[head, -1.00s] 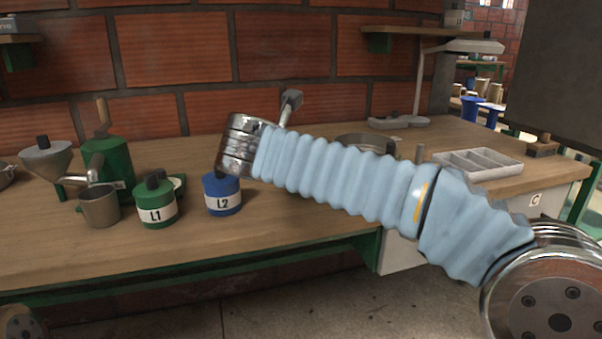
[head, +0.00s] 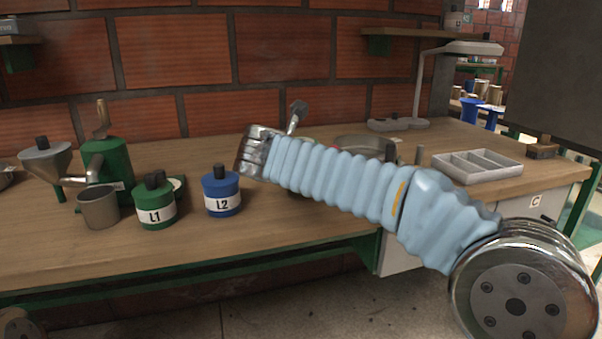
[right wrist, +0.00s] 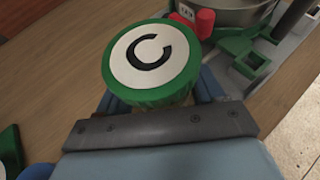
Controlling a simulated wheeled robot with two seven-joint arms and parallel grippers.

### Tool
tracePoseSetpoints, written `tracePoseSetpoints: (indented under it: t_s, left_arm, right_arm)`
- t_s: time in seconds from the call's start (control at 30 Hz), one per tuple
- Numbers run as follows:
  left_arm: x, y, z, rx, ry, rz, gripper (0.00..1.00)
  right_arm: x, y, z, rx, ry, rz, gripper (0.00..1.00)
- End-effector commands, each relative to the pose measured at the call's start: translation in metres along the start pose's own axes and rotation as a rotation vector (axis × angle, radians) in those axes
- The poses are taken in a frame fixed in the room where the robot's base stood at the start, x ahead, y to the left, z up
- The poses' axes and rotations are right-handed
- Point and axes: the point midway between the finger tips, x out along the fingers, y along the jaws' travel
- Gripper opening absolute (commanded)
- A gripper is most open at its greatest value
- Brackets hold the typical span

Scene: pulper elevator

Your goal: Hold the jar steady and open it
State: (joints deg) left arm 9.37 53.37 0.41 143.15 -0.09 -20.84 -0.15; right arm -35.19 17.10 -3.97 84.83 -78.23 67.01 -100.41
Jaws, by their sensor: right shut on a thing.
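A green round jar (right wrist: 150,68) shows in the right wrist view, its white top marked with a black C. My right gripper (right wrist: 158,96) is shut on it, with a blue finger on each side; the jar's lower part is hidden. In the head view my right arm's wrist hides the gripper and nearly all of this jar. A green jar labelled L1 (head: 155,207) and a blue jar labelled L2 (head: 221,195), both with dark knobs, stand upright on the wooden bench (head: 300,229), left of my right wrist. My left gripper is not in view.
A green machine (head: 108,163) with a funnel (head: 46,160) and a metal cup (head: 99,208) stands at the left. A metal bowl (head: 365,144), a divided tray (head: 477,165) and a lamp (head: 418,90) stand behind my right arm. The bench front by the jars is clear.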

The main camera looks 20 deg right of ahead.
Motion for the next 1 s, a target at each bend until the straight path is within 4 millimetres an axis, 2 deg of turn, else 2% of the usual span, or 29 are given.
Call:
tracePoseSetpoints:
  t_s: [0.33,0.5,0.77,1.0]
  left_arm:
    - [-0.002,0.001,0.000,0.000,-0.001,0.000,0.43]
    - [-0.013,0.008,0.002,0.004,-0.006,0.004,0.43]
    - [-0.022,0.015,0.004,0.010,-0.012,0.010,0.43]
    - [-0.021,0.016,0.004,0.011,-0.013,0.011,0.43]
  right_arm:
    - [-0.002,0.000,0.005,0.001,-0.001,0.001,0.31]
    - [-0.015,0.000,0.032,0.003,-0.003,0.002,0.31]
    - [-0.086,-0.019,0.066,0.004,-0.003,0.005,0.31]
    - [-0.144,-0.042,0.062,0.001,-0.002,0.005,0.31]
